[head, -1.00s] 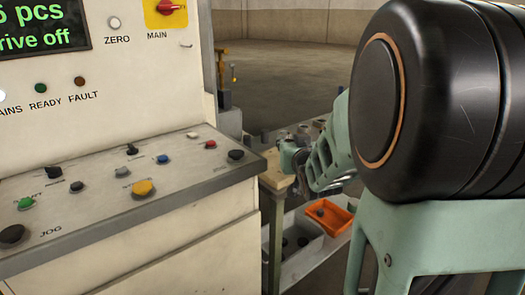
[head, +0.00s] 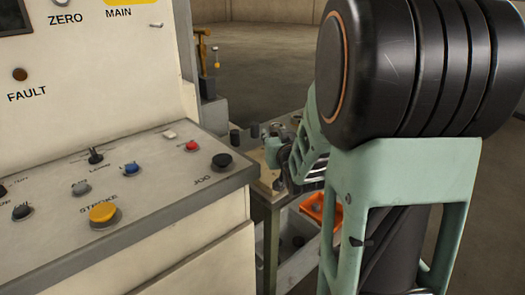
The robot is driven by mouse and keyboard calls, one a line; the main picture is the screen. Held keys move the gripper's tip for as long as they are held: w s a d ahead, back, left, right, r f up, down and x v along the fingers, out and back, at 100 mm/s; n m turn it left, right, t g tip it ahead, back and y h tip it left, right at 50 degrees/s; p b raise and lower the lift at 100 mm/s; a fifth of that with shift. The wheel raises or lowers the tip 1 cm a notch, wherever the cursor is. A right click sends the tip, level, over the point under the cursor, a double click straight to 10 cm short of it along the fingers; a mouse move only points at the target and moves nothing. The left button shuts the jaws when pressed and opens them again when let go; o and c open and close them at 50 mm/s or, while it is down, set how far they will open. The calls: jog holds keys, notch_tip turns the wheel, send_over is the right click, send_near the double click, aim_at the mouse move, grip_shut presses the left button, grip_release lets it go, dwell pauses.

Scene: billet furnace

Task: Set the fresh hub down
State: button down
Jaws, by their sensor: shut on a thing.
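My gripper (head: 283,160) is small and far off in the head view, beyond the right end of the control desk and low over a light wooden-looking surface. My own arm covers much of it from the right. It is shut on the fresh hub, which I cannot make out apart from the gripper. I cannot tell whether the hub touches the surface below.
The control desk (head: 130,205) with buttons and knobs fills the left. Several dark cylindrical pieces (head: 235,138) stand behind the gripper. An orange tray (head: 309,210) and a grey bin (head: 271,272) lie below it. Open floor (head: 270,70) lies behind.

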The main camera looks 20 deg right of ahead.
jog(key=shift+f+b, duration=0.6)
jog(key=shift+f, duration=1.65)
jog(key=shift+f+b, duration=0.25)
jog(key=shift+b, duration=0.05)
jog(key=c, duration=1.6)
grip_release()
jog(key=shift+r+p, duration=0.2)
jog(key=shift+p, duration=0.1)
jog(key=shift+s, duration=0.1)
